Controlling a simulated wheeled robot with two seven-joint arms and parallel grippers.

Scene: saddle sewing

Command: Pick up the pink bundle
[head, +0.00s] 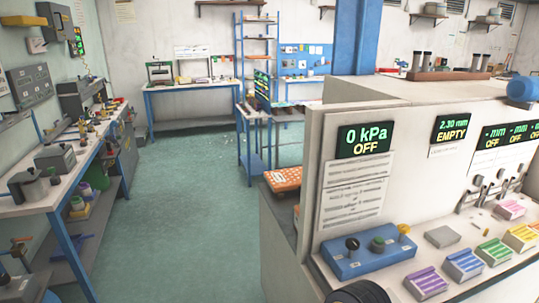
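The pink bundle (509,209) lies on a grey block on the light counter at the right, near the right edge of the head view. It is small here, and its fine detail cannot be made out. Neither of my grippers can be made out in this view, so nothing shows in contact with the bundle.
Purple (426,283), blue (463,264), green (494,251) and yellow-orange (520,237) bundles line the counter front. A blue control box (367,257) with knobs stands left of them. A cluttered workbench (62,185) runs along the left. The green floor (185,220) between is clear.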

